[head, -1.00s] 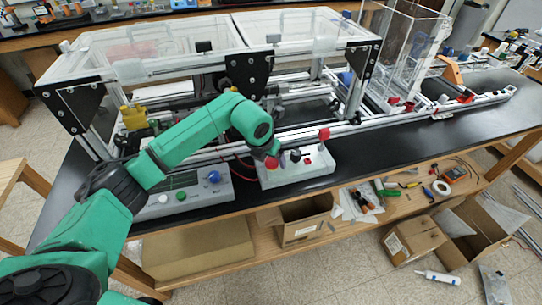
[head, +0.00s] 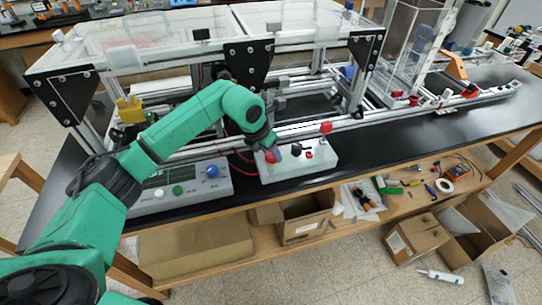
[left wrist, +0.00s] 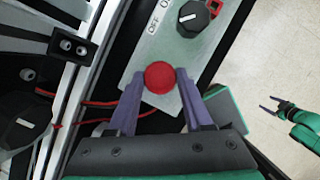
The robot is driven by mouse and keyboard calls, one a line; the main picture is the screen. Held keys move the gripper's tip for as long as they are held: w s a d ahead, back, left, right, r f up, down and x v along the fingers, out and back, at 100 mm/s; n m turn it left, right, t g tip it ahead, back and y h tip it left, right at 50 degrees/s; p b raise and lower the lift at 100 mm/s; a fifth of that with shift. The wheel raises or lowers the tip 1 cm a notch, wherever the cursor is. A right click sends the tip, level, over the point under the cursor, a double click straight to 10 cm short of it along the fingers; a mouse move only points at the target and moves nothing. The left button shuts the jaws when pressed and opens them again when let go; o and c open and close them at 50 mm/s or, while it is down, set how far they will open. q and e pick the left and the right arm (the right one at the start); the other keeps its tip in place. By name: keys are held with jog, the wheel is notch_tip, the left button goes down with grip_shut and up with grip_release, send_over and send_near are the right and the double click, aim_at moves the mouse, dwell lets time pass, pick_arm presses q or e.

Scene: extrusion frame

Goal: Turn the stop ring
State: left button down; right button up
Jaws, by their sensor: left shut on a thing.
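The stop ring is the round red cap (left wrist: 160,78) on the pale control box (left wrist: 200,50) in the left wrist view. In the head view the red cap (head: 273,156) is partly hidden at the left end of the white box (head: 300,168). My left gripper (left wrist: 160,74) is shut on the red cap, with one purple finger on each side of it. In the head view my left gripper (head: 268,150) is small and partly hidden by its own wrist. My right gripper (left wrist: 269,103) shows small at the right of the wrist view, apart and open.
A black knob (left wrist: 193,16) marked OFF sits beyond the cap on the same box. A grey panel with a blue knob (head: 212,171) lies to the left. Red wires (left wrist: 100,104) run beside the box.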

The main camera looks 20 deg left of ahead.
pick_arm(q)
jog(key=m+b, duration=0.1)
jog(key=m+h+b, duration=0.1)
jog(key=m, duration=0.1)
jog(key=shift+w+a+f+m+g+b, duration=0.1)
jog(key=shift+w+m+g+b, duration=0.05)
jog(key=shift+m+g+b, duration=0.2)
jog(key=shift+m+g+h+b, duration=0.6)
jog(key=shift+m+b, duration=0.25)
jog(key=shift+m, duration=1.1)
jog(key=shift+c, duration=1.5)
grip_release()
jog(key=b+v, duration=0.2)
jog(key=v, duration=1.2)
jog(key=shift+r, duration=0.45)
